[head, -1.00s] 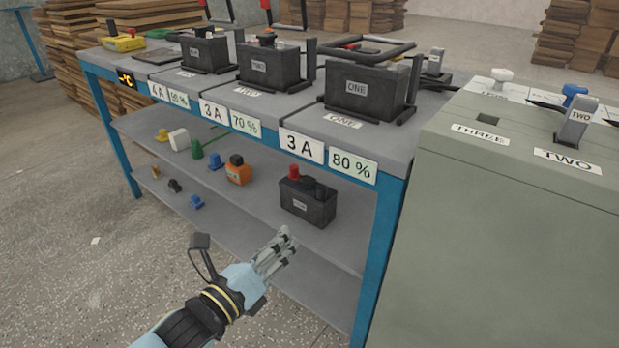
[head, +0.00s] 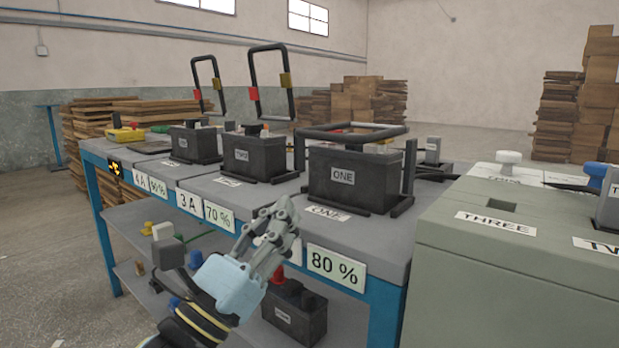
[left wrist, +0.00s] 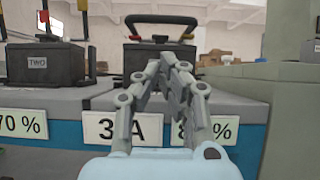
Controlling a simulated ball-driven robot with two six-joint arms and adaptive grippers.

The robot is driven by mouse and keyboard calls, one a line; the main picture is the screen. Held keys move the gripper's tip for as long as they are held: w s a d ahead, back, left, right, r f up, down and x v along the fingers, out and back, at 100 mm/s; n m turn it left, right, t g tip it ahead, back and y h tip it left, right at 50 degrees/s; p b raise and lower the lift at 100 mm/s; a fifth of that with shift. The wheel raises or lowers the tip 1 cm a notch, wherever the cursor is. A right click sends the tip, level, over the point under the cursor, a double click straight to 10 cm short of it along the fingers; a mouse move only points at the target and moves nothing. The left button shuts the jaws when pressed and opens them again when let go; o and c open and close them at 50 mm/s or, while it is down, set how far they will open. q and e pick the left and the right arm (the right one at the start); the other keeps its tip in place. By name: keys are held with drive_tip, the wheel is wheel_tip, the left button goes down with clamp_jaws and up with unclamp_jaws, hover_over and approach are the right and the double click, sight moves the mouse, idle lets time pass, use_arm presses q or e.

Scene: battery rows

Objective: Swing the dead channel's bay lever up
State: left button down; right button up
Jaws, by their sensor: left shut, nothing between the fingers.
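Battery ONE (head: 340,190) stands in the nearest bay of the bench. Its black bay lever (head: 350,126) lies down, nearly flat above the battery. Battery TWO (head: 262,160) is in the middle bay, with its lever (head: 252,75) upright. The far battery (head: 196,147) also has its lever (head: 216,80) upright. My left gripper (head: 284,216) is shut and empty, in front of the bench edge and below bay ONE. In the left wrist view, the shut fingers (left wrist: 168,62) partly hide battery ONE, with its lever (left wrist: 161,19) above them. My right gripper is not in view.
A green-grey cabinet (head: 500,265) marked THREE and TWO stands close on the right, with a white knob (head: 508,157) and a blue knob (head: 597,170) on top. The lower shelf holds a dark battery (head: 295,315) and small parts. Open air lies above the bench.

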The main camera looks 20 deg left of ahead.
use_arm(q)
drive_tip(key=p+x, duration=0.1)
drive_tip(key=x, duration=0.7)
drive_tip(key=shift+w+r, duration=0.1)
drive_tip(key=shift+x, duration=0.75)
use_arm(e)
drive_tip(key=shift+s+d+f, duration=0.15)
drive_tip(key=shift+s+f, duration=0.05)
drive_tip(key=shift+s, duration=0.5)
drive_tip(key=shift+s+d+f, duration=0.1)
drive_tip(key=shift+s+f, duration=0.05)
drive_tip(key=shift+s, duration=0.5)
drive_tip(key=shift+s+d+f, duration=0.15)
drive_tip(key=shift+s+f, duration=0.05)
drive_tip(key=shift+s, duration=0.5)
